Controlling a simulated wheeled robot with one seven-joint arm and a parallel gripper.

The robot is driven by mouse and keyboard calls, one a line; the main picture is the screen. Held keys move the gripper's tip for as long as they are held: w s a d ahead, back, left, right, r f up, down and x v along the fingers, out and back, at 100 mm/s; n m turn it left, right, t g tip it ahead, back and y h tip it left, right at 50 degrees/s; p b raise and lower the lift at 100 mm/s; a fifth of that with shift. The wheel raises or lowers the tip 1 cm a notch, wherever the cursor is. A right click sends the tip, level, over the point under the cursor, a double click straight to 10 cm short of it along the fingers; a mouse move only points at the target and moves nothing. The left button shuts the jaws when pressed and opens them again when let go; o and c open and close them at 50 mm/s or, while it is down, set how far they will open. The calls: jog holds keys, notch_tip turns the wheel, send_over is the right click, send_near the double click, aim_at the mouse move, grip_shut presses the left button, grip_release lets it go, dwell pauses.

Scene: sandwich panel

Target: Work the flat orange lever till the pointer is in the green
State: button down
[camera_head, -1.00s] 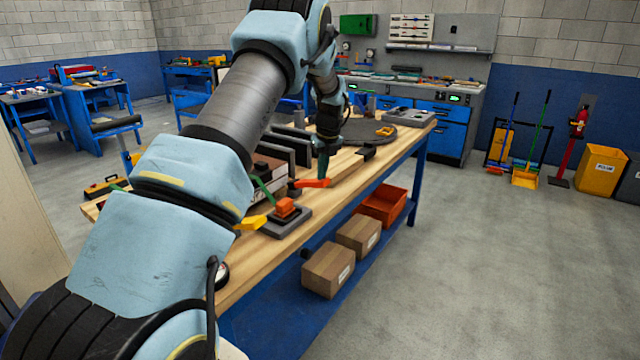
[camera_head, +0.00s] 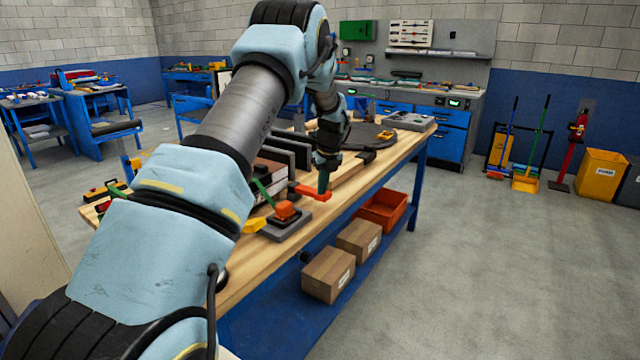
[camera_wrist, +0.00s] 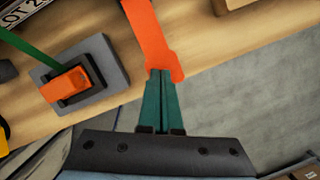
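The flat orange lever (camera_head: 312,191) reaches out over the wooden bench toward its front edge. In the wrist view the lever (camera_wrist: 150,28) runs down from the top to my fingertips. My gripper (camera_head: 323,190) points down at the lever's outer end. Its green fingers (camera_wrist: 161,74) are together, with only a thin line between them, and their tips meet the lever's end. The fingers look shut against the lever, not around it. The pointer and its green zone cannot be made out in either view.
An orange block (camera_head: 286,210) on a grey plate (camera_wrist: 108,62) stands left of the lever, with a green rod and a yellow part (camera_head: 254,225) close by. Dark upright plates and a round dark disc lie farther back. Boxes (camera_head: 328,274) and an orange bin (camera_head: 383,211) are below.

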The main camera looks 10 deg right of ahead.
jog(key=shift+s+d+r, duration=0.2)
jog(key=shift+s, duration=0.4)
jog(key=shift+s+d+r, duration=0.15)
jog(key=shift+s+r, duration=0.05)
jog(key=shift+s, duration=0.4)
jog(key=b+v, duration=0.2)
jog(key=v, duration=0.8)
jog(key=shift+r, duration=0.4)
